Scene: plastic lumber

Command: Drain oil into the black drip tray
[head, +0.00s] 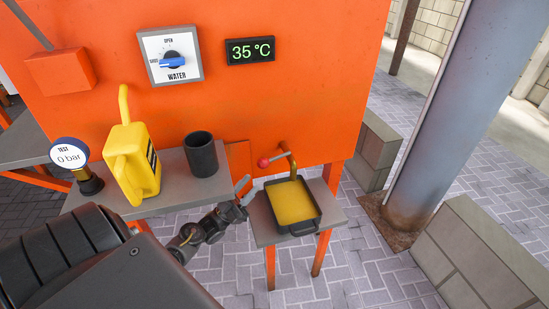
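The black drip tray (313,225) sits on a small grey-topped stand with orange legs. Yellow oil (292,202) covers the inside of the tray. A brass drain pipe (290,160) comes out of the orange machine above the tray's back edge. Its lever has a red knob (264,162) and points left. My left gripper (245,190) is just left of the tray and below the red knob, apart from the knob. Its two fingertips are spread and nothing shows between them. My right gripper is not in view.
The orange machine (300,90) carries a blue water knob (172,61) and a 35 °C display (250,50). A steel column (425,120) and block walls stand right.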

